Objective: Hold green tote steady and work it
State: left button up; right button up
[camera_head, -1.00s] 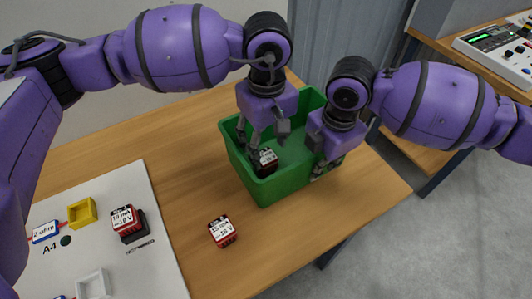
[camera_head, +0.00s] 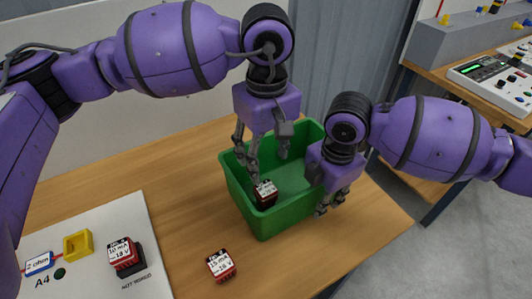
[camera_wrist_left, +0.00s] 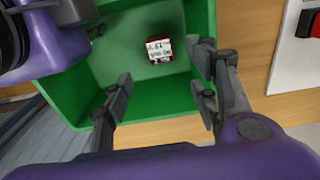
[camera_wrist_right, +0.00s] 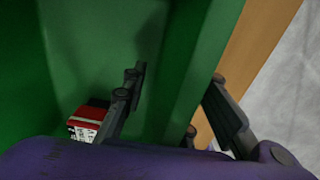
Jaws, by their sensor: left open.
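The green tote (camera_head: 285,220) stands on the wooden table and is open at the top. Inside it a red-and-black block with a white label (camera_head: 265,194) rests near the left side; it also shows in the left wrist view (camera_wrist_left: 160,48). My left gripper (camera_head: 264,158) is open and empty above this block, its fingers pointing down into the tote. My right gripper (camera_head: 327,203) is at the tote's right wall. In the right wrist view its fingers are spread, one inside the tote and one outside, with the wall (camera_wrist_right: 190,80) between them.
A second labelled block (camera_head: 221,266) lies on the table in front of the tote. A white board (camera_head: 150,225) at the left bears another red block (camera_head: 122,253) and a yellow holder (camera_head: 78,245). A bench with a console (camera_head: 490,85) stands at the far right.

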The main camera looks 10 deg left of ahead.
jog(key=shift+r, duration=0.1)
notch_tip(320, 180, up, 12)
jog(key=shift+s+d+f, duration=0.1)
dwell(0.4)
